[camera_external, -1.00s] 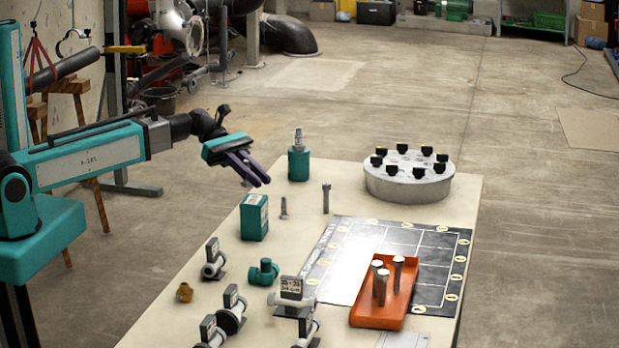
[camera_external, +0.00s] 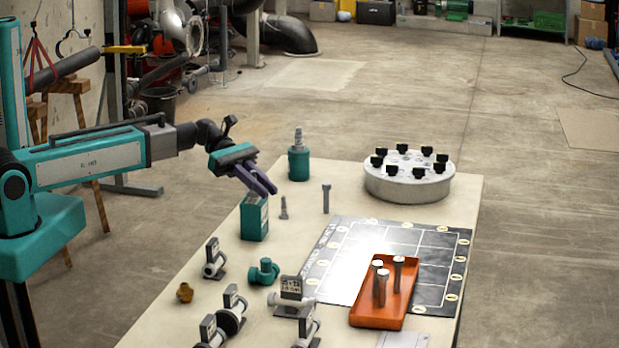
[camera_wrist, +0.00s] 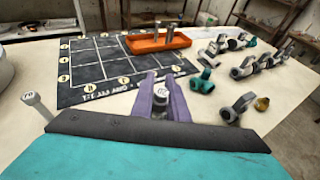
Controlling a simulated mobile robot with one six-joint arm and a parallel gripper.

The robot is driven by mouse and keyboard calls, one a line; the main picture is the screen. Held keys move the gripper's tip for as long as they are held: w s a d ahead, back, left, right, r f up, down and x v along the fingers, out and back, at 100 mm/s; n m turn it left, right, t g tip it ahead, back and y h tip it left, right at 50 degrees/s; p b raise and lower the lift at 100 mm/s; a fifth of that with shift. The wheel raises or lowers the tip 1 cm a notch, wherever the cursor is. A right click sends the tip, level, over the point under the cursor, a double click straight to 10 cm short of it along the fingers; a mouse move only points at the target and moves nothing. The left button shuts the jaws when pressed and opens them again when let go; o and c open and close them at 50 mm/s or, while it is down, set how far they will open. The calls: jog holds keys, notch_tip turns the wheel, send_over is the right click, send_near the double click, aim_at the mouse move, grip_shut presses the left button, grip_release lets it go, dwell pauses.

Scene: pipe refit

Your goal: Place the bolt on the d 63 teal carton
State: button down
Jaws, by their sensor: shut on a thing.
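My gripper (camera_external: 268,185) has dark purple fingers pointing down and to the right. In the wrist view my gripper (camera_wrist: 160,95) is shut on the bolt (camera_wrist: 160,99), whose pale, numbered end shows between the fingers. In the external view the fingers hide the held part. The teal carton (camera_external: 254,224), with a pale label on top, stands upright on the table just below and left of the fingertips. Its top is partly covered by the gripper. I cannot make out the carton in the wrist view.
A short bolt (camera_external: 283,209) and a taller bolt (camera_external: 326,199) stand right of the carton. A teal bottle (camera_external: 299,165) stands behind. An orange tray (camera_external: 361,316) with upright bolts rests on the dark mat (camera_external: 345,238). A round flange (camera_external: 408,185) and several fittings stand around.

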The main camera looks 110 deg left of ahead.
jog(key=shift+f, duration=0.4)
jog(key=shift+f, duration=0.1)
jog(key=c, duration=1.7)
grip_release()
jog(key=b+v, duration=0.1)
jog(key=v, duration=1.1)
jog(key=shift+b, duration=0.35)
